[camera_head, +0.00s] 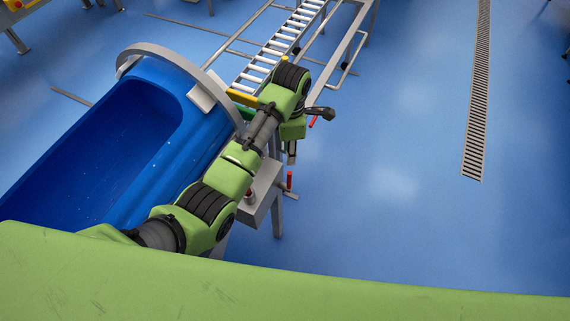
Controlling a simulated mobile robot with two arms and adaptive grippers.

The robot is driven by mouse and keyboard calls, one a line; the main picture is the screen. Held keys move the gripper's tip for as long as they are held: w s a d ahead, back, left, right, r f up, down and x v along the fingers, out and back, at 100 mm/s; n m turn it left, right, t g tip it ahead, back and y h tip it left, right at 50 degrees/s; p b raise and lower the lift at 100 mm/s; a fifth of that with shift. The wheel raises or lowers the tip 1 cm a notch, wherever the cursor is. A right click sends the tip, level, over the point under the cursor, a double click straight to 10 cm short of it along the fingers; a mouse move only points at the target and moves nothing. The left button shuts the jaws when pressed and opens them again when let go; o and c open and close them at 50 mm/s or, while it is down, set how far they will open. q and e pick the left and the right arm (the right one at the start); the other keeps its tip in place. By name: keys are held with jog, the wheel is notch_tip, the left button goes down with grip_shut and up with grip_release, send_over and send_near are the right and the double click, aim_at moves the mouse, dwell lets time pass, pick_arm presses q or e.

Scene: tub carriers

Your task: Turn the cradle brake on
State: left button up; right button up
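A blue tub (170,118) lies in a grey cradle with a curved metal rim (165,52). A short red handle (289,181) stands beside a grey box (262,195) on the cradle's right side. A second red piece (312,122) shows farther back, under a dark rounded part. I cannot tell which of them is the brake. My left arm reaches across the tub's right side. My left gripper (292,150) is at its end, above and apart in the picture from the near red handle; its fingers are too small to read. My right gripper is out of view.
A roller conveyor (270,55) with metal rails runs back from the cradle. A floor drain grate (477,100) lies at the right. The blue floor (400,200) right of the cradle is clear.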

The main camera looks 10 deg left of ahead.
aim_at(289, 173)
pick_arm(q)
jog(key=shift+s+d+f, duration=0.1)
jog(key=shift+s+f, duration=0.1)
jog(key=shift+f, duration=0.4)
jog(key=shift+s+f, duration=0.15)
jog(key=shift+f, duration=0.4)
notch_tip(289, 173, down, 4)
jog(key=shift+r, duration=0.15)
notch_tip(289, 173, down, 6)
jog(key=shift+w+b, duration=0.15)
jog(key=shift+b, duration=0.3)
jog(key=shift+f, duration=0.65)
jog(key=shift+c, duration=0.4)
jog(key=c, duration=0.7)
grip_shut()
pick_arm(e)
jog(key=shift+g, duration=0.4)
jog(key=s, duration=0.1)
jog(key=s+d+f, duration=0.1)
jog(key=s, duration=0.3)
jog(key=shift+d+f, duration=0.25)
